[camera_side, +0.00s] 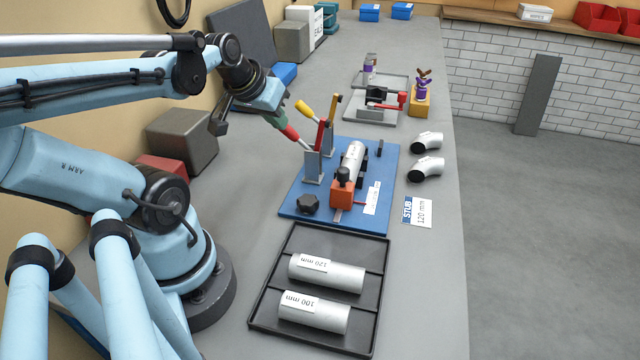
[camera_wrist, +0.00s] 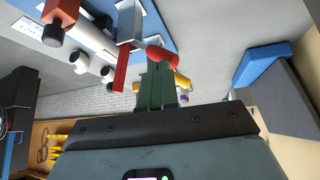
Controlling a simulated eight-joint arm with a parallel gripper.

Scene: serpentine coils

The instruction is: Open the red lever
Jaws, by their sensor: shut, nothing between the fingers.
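The red lever has a red grip (camera_side: 290,134) slanting up and left from a grey bracket (camera_side: 313,167) on the blue board, beside an upright red bar (camera_side: 320,136). My gripper (camera_side: 279,119) is shut and empty, its green fingers right at the grip's upper end. In the wrist view the green fingers (camera_wrist: 156,72) point at the rounded red grip end (camera_wrist: 160,53). I cannot tell whether they touch. The yellow lever (camera_side: 306,109) is just behind, and its yellow end (camera_wrist: 182,81) shows partly behind the fingers.
The blue board (camera_side: 290,202) also holds a silver tube (camera_side: 354,157), an orange block (camera_side: 342,195) and a black knob (camera_side: 308,204). A black tray (camera_side: 262,302) with two tubes lies in front. Two pipe elbows (camera_side: 427,168) lie to the right. A grey box (camera_side: 182,140) stands left.

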